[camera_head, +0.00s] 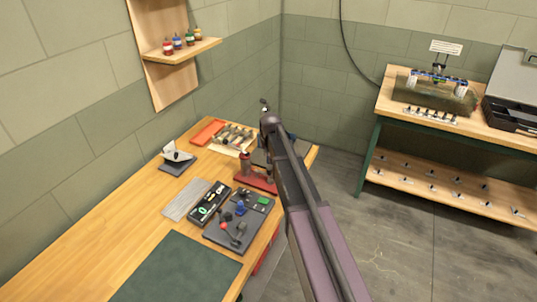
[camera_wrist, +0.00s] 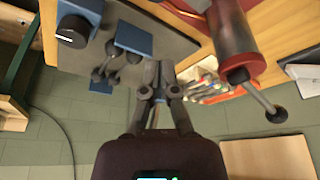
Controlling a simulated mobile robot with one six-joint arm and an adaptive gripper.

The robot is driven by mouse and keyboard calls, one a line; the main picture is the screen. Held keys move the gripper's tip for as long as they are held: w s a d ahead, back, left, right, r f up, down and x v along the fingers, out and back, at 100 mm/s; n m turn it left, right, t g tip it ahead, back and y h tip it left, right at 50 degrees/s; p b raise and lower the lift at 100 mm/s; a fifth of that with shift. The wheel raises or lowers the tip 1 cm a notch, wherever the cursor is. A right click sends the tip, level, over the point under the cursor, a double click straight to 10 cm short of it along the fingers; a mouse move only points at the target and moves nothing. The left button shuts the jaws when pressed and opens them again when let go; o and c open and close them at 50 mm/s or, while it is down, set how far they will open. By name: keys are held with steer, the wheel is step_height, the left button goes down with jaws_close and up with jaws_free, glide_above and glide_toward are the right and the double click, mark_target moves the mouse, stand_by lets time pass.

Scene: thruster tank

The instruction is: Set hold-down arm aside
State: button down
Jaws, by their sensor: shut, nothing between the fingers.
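My gripper (camera_wrist: 159,98) is shut and empty in the wrist view, its fingertips over the edge area of a grey plate (camera_wrist: 165,38). On that plate, left of the fingers, are a blue block with a black knob (camera_wrist: 72,32) and a second blue block (camera_wrist: 134,38) with dark jointed parts (camera_wrist: 108,68) beside it. These dark parts may be the hold-down arm; I cannot tell for sure. In the head view my arm hides the gripper and most of this fixture at the bench's far end.
A red press with a lever (camera_wrist: 238,55) stands close on the right in the wrist view. The wooden bench (camera_head: 105,235) also bears a grey board with fittings (camera_head: 240,217), a black case (camera_head: 209,204) and a green mat (camera_head: 178,270). A second bench (camera_head: 480,130) stands at right.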

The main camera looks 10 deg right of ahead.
steer(key=shift+b+x, duration=2.2)
steer(key=shift+x, duration=0.4)
steer(key=shift+s+d+r, duration=0.1)
steer(key=shift+s+r, duration=0.05)
steer(key=shift+s, duration=1.95)
steer(key=shift+d, duration=0.2)
steer(key=shift+m, duration=0.3)
